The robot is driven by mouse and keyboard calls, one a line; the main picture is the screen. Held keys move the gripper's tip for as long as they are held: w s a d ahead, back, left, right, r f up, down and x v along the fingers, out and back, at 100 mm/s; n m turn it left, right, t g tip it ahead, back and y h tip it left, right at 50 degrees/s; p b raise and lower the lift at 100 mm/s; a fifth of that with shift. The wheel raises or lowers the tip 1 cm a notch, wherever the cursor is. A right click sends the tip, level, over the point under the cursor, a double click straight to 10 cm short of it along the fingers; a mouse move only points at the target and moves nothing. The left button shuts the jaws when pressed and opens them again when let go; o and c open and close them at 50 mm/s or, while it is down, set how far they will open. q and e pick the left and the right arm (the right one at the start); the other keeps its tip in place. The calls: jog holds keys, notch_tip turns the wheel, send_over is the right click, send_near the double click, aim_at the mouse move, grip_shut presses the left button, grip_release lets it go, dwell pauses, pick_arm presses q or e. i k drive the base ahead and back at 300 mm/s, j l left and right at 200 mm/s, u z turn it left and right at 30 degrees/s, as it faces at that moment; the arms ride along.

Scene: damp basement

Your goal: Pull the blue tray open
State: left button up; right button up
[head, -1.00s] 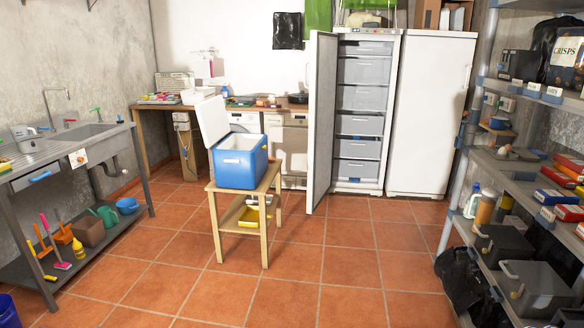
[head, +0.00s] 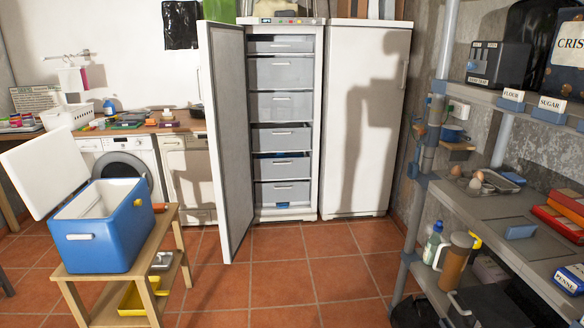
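No plainly blue tray stands out. The tall white freezer (head: 320,120) has its door (head: 228,140) swung open to the left. Inside is a stack of closed grey drawers (head: 284,73) with pale handles. Thin dark blue edges show around some drawers; I cannot tell whether any of these is the tray. Neither of my grippers is in view.
A blue cooler box (head: 104,235) with its white lid raised stands on a wooden stand (head: 150,262) at the left. A loaded metal shelf (head: 470,215) is on the right. Tiled floor (head: 290,285) in front of the freezer is clear.

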aim_at(297, 50)
jog(key=i, duration=2.25)
